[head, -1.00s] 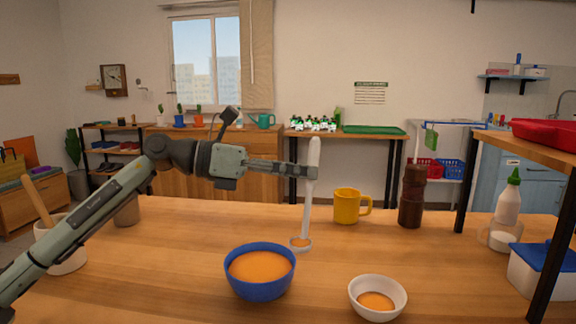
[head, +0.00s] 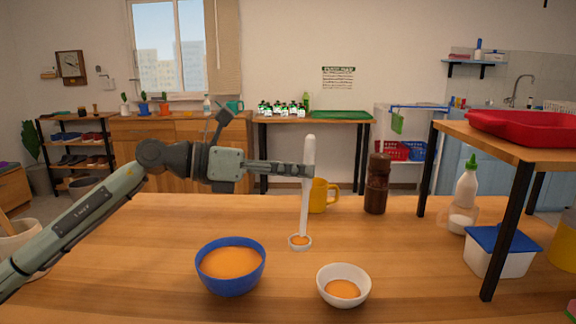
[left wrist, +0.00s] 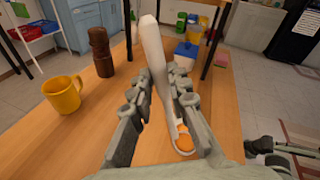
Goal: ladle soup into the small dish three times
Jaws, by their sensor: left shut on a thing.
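My left gripper (head: 308,170) is shut on the white ladle (head: 306,205), which hangs upright with its bowl down. The ladle's bowl holds some orange soup, and it also shows in the left wrist view (left wrist: 184,140). The blue bowl (head: 231,282) of orange soup stands on the table to the left of the ladle's bowl and nearer to me. The small white dish (head: 344,296) stands to the right of the blue bowl, with a little orange soup in its bottom. The ladle's bowl is apart from both.
A yellow mug (head: 321,194) and a brown pepper mill (head: 376,185) stand behind the ladle. A black-legged shelf with a red tray (head: 530,130) rises at right, with a white bottle (head: 466,190) and a blue-lidded box (head: 499,250) under it. The table's left middle is clear.

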